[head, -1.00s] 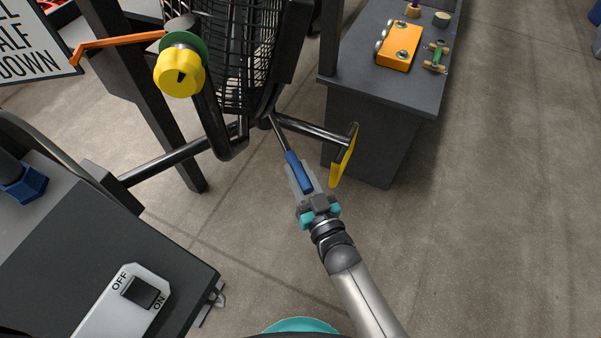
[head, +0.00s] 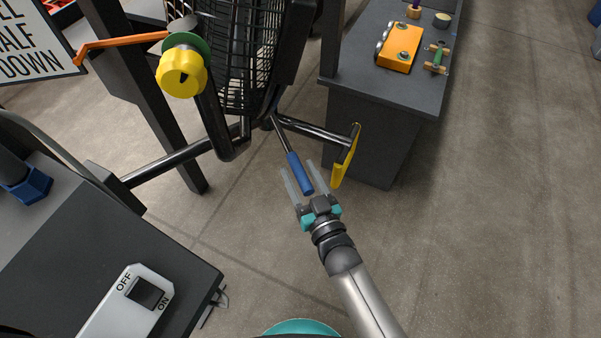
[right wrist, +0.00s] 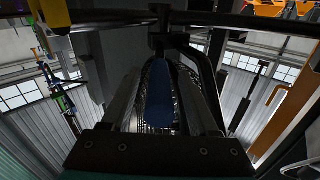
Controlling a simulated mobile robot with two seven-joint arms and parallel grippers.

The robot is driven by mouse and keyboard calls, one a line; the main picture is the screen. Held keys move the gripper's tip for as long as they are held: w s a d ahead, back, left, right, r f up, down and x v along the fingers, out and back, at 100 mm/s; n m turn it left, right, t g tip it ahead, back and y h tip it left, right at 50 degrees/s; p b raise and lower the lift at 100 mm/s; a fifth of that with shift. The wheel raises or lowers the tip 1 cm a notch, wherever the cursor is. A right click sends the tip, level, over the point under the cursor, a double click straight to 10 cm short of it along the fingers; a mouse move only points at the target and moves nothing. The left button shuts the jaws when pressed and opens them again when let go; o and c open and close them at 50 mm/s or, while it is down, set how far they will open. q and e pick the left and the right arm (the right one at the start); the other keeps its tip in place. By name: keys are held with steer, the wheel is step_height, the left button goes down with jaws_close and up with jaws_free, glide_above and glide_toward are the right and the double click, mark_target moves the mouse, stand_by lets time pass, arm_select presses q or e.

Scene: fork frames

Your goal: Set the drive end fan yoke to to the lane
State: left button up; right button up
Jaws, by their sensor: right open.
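The black fan yoke (head: 219,129) curves under the fan's wire cage (head: 242,60). A dark rod with a blue handle (head: 300,174) slants down from the fan's underside. My right gripper (head: 299,172) is open, with one clear finger on each side of the blue handle and a gap beside it. The handle also shows between the fingers in the right wrist view (right wrist: 160,95). A yellow knob (head: 181,73) with a green disc sits at the yoke's side, and an orange pointer (head: 120,44) reaches left towards a lettered sign (head: 38,40). My left gripper is out of view.
A black tube with a yellow-ended bar (head: 344,160) stands just right of the handle. A dark bench (head: 375,125) with an orange box (head: 398,47) is behind it. A grey box with an OFF/ON switch (head: 147,293) is at lower left.

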steer(key=p+v, duration=0.1)
steer(key=v, duration=1.4)
steer(key=shift+s, duration=0.15)
